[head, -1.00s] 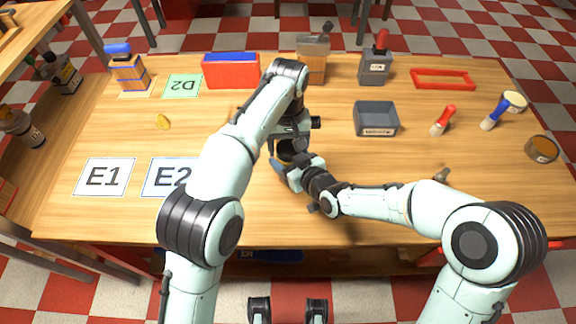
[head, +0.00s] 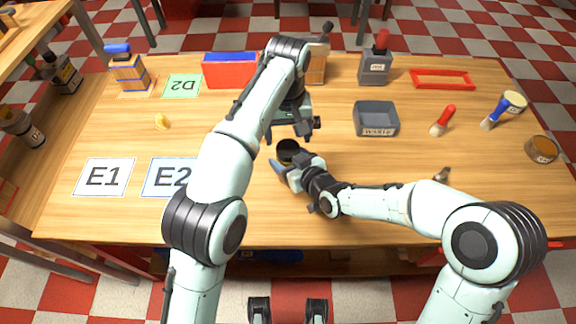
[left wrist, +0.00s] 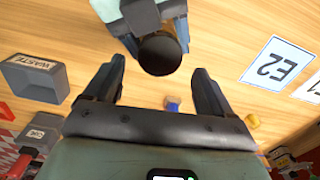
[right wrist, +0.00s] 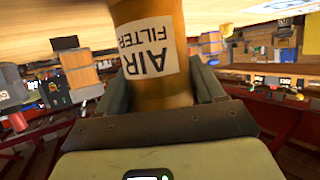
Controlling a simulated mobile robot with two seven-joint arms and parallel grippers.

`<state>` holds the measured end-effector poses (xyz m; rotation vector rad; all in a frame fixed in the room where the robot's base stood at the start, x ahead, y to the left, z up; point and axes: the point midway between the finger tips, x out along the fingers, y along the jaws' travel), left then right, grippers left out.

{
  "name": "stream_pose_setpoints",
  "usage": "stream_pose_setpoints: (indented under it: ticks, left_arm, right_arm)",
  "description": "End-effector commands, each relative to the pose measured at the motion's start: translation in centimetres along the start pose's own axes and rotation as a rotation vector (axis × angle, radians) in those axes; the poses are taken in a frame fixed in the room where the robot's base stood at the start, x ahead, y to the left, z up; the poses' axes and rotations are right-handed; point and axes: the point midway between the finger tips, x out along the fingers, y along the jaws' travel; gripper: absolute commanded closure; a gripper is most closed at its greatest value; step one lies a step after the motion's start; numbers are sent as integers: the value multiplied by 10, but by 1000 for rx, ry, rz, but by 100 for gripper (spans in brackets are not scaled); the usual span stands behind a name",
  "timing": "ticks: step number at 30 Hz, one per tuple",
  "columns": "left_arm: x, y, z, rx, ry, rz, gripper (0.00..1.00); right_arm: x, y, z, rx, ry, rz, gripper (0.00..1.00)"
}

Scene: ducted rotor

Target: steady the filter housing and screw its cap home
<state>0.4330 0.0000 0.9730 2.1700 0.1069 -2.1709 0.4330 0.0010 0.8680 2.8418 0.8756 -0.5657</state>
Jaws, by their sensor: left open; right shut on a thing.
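The filter housing (right wrist: 155,95) is an amber cylinder with a white "AIR FILTER" label. My right gripper (head: 284,168) is shut around its side, and its two fingers flank it in the right wrist view. In the head view the housing (head: 291,159) stands upright near the table's middle. A dark round cap (left wrist: 160,54) covers its top; how tightly it sits cannot be told. My left gripper (left wrist: 159,70) is open and empty, its fingers apart from the cap. In the head view the left gripper (head: 288,137) hangs just beyond and above the housing.
A grey waste bin (head: 376,118) stands right of the grippers. Red-handled (head: 443,121) and blue-handled (head: 494,113) tools lie farther right. Cards E1 (head: 105,177) and E2 (head: 168,178) lie left.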

Motion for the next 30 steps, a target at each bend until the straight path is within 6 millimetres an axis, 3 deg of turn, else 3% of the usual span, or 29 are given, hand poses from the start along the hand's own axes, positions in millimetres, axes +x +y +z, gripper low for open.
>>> stream_pose_setpoints:
  ticks: [14,30]
  left_arm:
    - [-34,0,0,-285,1,-1,16]
    - [-28,0,0,-294,-1,-1,16]
  right_arm:
    - [0,1,-1,0,2,2,100]
    - [0,1,-1,0,2,1,100]
